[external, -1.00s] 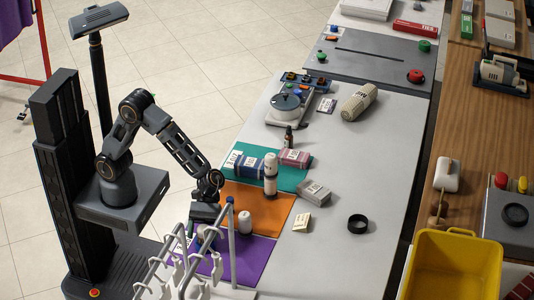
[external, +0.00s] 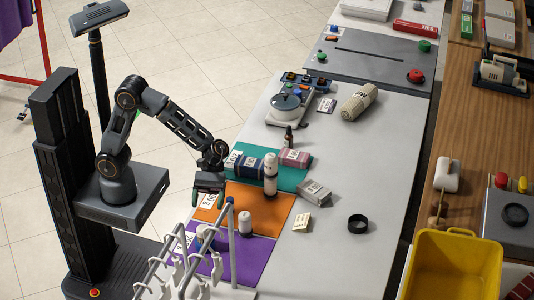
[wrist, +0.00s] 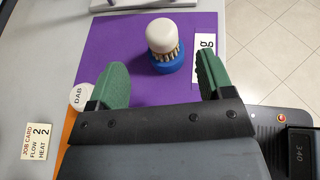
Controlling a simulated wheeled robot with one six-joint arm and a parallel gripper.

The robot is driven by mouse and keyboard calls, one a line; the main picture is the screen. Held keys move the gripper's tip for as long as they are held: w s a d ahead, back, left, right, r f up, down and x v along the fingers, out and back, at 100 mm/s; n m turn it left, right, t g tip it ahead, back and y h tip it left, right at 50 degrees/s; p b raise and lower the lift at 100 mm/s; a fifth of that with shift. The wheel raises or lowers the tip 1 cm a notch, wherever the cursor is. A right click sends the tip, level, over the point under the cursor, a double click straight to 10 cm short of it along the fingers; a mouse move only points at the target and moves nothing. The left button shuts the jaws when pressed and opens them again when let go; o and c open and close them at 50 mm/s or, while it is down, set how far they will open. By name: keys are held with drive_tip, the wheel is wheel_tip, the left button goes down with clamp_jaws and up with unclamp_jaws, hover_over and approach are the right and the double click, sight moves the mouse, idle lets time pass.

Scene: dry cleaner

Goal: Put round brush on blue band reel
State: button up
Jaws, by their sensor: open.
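The round brush (wrist: 162,35), with a white domed top and tan bristles, stands upright on the blue band reel (wrist: 172,63) in the wrist view. Both are on the purple mat (wrist: 130,37). In the external view the brush and reel are partly hidden behind the rail of a white rack. My gripper (wrist: 163,78) is open and empty, its two green-padded fingers apart with the brush and reel beyond the fingertips. In the external view my gripper (external: 208,200) hangs above the orange mat's left edge, clear of the brush.
A white DAB container (wrist: 82,97) stands close to my left finger in the wrist view. A job card (wrist: 38,142) lies on the table. The white rack (external: 168,262) stands in front of the purple mat. A black ring (external: 358,224) lies on the otherwise fairly clear right side.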

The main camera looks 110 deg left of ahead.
drive_tip(key=s+a+m+y, duration=0.6)
drive_tip(key=s+m, duration=0.3)
drive_tip(key=m, duration=0.1)
drive_tip(key=s+a+f+m+y, duration=0.1)
drive_tip(key=s+a+m+y, duration=0.5)
drive_tip(key=m, duration=0.4)
drive_tip(key=shift+s+a+f+y, duration=0.35)
drive_tip(key=shift+s+y, duration=0.35)
drive_tip(key=shift+s, duration=0.7)
drive_tip(key=shift+r, duration=0.15)
